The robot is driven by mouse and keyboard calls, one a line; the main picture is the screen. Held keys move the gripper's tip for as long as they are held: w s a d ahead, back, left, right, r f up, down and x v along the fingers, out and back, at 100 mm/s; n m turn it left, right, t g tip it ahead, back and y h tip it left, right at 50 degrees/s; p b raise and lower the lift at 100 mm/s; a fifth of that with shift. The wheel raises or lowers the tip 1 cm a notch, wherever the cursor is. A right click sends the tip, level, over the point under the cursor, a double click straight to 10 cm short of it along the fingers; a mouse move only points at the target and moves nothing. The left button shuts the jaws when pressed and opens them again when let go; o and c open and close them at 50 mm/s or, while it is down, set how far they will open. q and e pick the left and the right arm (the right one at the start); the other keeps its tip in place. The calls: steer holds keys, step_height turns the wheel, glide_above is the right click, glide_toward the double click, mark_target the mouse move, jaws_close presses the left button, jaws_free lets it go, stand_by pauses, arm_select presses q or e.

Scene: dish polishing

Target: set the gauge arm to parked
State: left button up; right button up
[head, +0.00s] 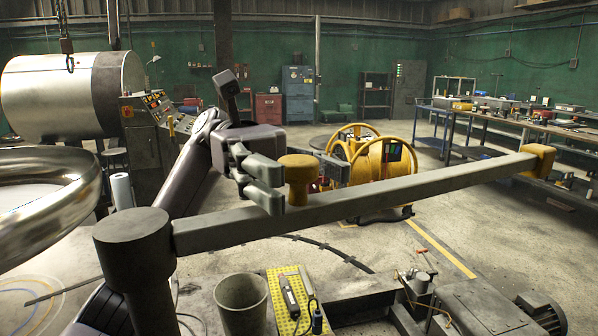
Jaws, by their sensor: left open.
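The gauge arm (400,191) is a long grey bar that runs from a dark round pivot post (134,250) at the left to a mustard-yellow end block (538,158) at the right. A mustard-yellow knob (299,178) stands up from the bar left of its middle. My left gripper (312,186) is open at the knob, with grey fingers on its left and, partly hidden behind it, on its right. I cannot tell whether either side touches the knob. No parked mark shows. My right gripper is not in view.
A shiny curved metal dish rim (45,215) is close at the left. Below the bar are a grey bucket (242,305), a yellow perforated tray (283,318) with tools, and grey machinery (480,305). A yellow reel (375,170) stands behind the bar. Workbenches (500,120) line the right.

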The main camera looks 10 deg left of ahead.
arm_select(q)
steer(key=shift+w, duration=0.1)
steer(key=v, duration=1.2)
stand_by(0.4)
